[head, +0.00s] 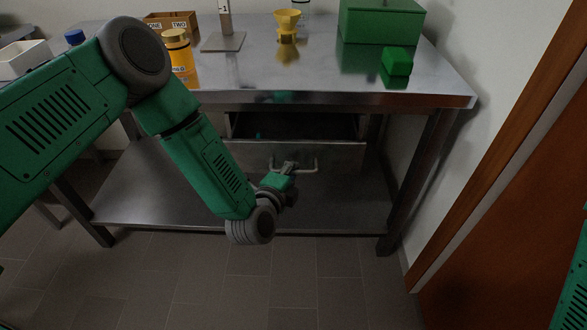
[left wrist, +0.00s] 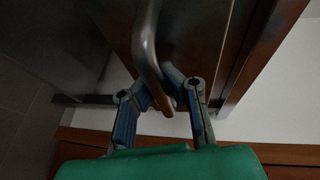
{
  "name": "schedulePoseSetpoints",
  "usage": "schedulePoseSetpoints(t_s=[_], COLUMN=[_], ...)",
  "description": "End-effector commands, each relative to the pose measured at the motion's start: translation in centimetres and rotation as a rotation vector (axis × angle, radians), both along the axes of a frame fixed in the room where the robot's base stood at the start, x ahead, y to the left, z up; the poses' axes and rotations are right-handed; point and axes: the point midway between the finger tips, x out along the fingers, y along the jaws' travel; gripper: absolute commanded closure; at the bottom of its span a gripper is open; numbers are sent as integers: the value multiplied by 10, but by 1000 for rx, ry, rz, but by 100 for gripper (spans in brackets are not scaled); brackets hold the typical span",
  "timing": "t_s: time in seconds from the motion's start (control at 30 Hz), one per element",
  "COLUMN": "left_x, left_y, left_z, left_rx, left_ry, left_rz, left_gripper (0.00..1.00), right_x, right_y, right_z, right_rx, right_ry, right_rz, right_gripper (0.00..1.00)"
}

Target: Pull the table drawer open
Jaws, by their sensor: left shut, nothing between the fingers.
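The metal drawer (head: 340,150) under the steel table (head: 300,98) stands partly out, and its dark inside shows above its front. Its bar handle (head: 316,163) runs across the front. My left gripper (head: 288,166) is at the left part of the handle. In the left wrist view the handle (left wrist: 147,50) curves down to the fingers (left wrist: 163,92) of my left gripper. The fingers are shut with nothing between them; the bar overlaps them, and I cannot tell whether they touch it. My right gripper is not in view.
On the tabletop are a green box (head: 381,22), a small green block (head: 397,62), a yellow funnel (head: 287,24), an orange jar (head: 180,55) and a cardboard box (head: 172,20). A lower shelf (head: 340,212) lies under the drawer. A brown door (head: 510,200) stands at right.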

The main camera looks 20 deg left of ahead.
Motion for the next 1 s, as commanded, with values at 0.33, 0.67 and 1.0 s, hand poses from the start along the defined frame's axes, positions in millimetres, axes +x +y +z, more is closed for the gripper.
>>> schedulePoseSetpoints(t_s=[0.33,0.67,1.0], left_x=[0,-11,-78], left_y=[0,-1,11], left_z=[1,2,13], left_rx=[-20,-13,-19], left_ry=[-4,-2,0], left_rz=[-14,-16,-17], left_gripper=[68,68,68], right_x=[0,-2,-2], right_y=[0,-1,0], right_z=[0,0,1], right_rx=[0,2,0], right_ry=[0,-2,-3], right_rz=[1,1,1], right_gripper=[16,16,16])
